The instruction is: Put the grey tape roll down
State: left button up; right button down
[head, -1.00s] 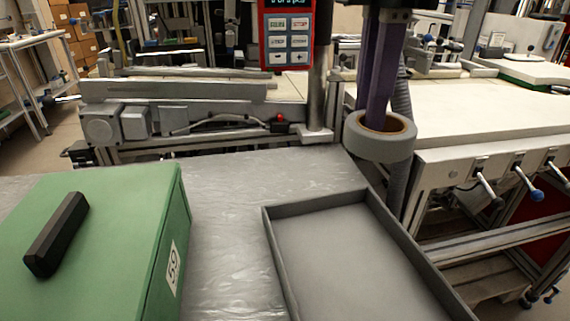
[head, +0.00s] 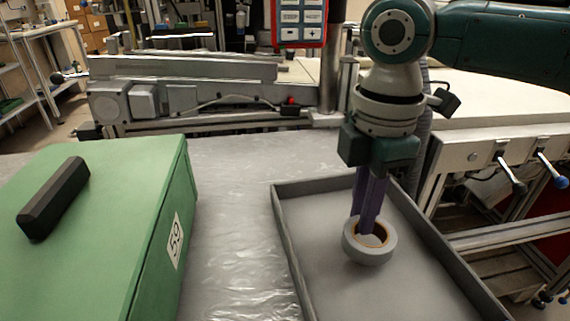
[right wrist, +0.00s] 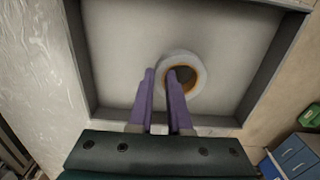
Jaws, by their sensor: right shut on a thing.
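The grey tape roll (head: 370,250) has a tan inner core and hangs from my right gripper (head: 368,232) over the grey tray (head: 300,262). My right gripper's purple fingers are shut on the roll's wall, one finger inside its hole and one outside. In the right wrist view the roll (right wrist: 190,66) shows at the fingertips (right wrist: 160,75), with the tray floor (right wrist: 120,50) behind it. I cannot tell whether the roll touches the tray floor. My left gripper is not in view.
A green box (head: 100,215) with a black handle (head: 54,198) and a "59" label stands left of the tray. Bare table (head: 235,220) lies between them. A machine rail and a metal post (head: 331,75) stand behind the tray.

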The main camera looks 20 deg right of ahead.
jog(key=shift+f, duration=1)
jog(key=shift+f, duration=0.15)
jog(key=c, duration=0.9)
grip_release()
jog(key=shift+o, duration=0.2)
notch_tip(320, 180, up, 12)
jog(key=p, duration=0.2)
jog(key=shift+r, duration=0.2)
